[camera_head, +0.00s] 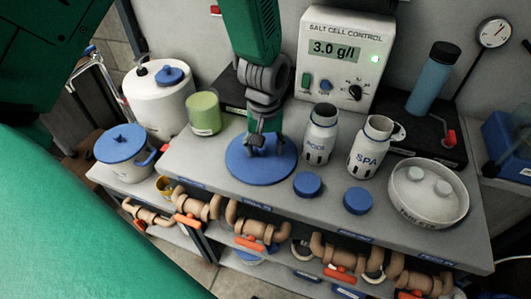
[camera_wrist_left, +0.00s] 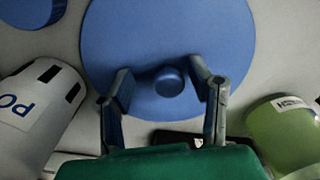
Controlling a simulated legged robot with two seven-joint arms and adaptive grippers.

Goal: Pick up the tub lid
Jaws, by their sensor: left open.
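The tub lid is a flat blue disc (camera_head: 240,170) lying on the grey bench top, with a small round knob (camera_wrist_left: 169,81) at its centre. My left gripper (camera_head: 265,148) points down over the lid. In the left wrist view its two fingers (camera_wrist_left: 167,90) are spread on either side of the knob, with gaps between them and it. The gripper is open and holds nothing. In the head view the fingers hide the knob. A white open tub (camera_head: 428,207) with pale tablets inside stands at the right of the bench. My right gripper is not in view.
A green cup (camera_head: 204,113) stands left of the lid. Two white bottles, one (camera_head: 321,134) near the lid and one marked SPA (camera_head: 370,147), stand right of it. Two blue caps (camera_head: 307,184) (camera_head: 357,200) lie in front. A salt cell control box (camera_head: 342,60) stands behind.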

